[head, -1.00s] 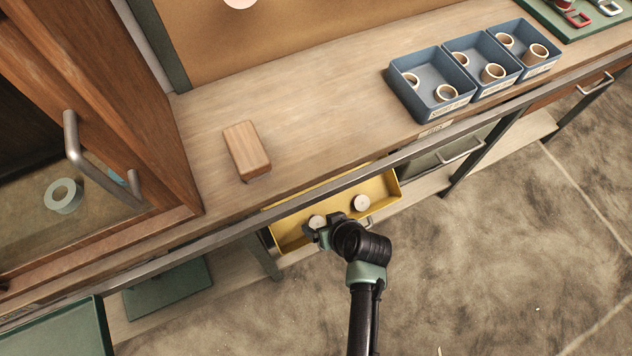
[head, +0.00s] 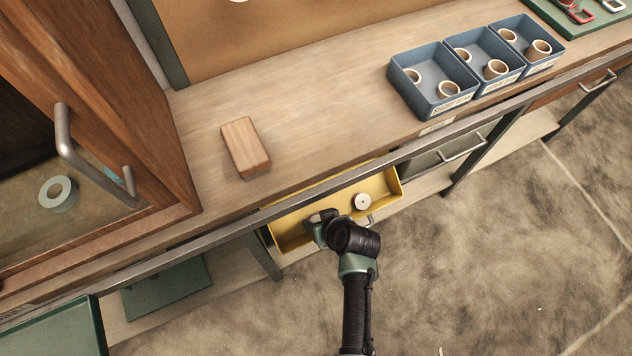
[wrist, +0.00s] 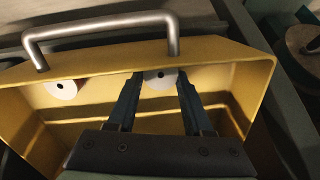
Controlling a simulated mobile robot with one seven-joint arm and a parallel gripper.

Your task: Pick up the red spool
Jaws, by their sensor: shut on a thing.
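The open yellow drawer (head: 387,184) below the counter holds two spools with pale round ends. One spool (wrist: 162,79) sits between the fingertips of my gripper (wrist: 160,88) in the wrist view, close to the drawer's handle-side wall. My gripper is shut on it. Only its pale end with a dark centre hole shows, so I cannot tell its winding colour. The other spool (wrist: 60,90) stands apart on the left in the wrist view, a reddish-brown edge showing; it is also in the head view (head: 362,201). In the head view my gripper (head: 317,225) hides the held spool.
The drawer's metal handle (wrist: 100,30) crosses above its wall. The counter edge overhangs the drawer. On the counter are a wooden block (head: 245,146) and three blue bins (head: 405,98) with rolls. A wooden cabinet (head: 150,120) stands left. The counter's middle is clear.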

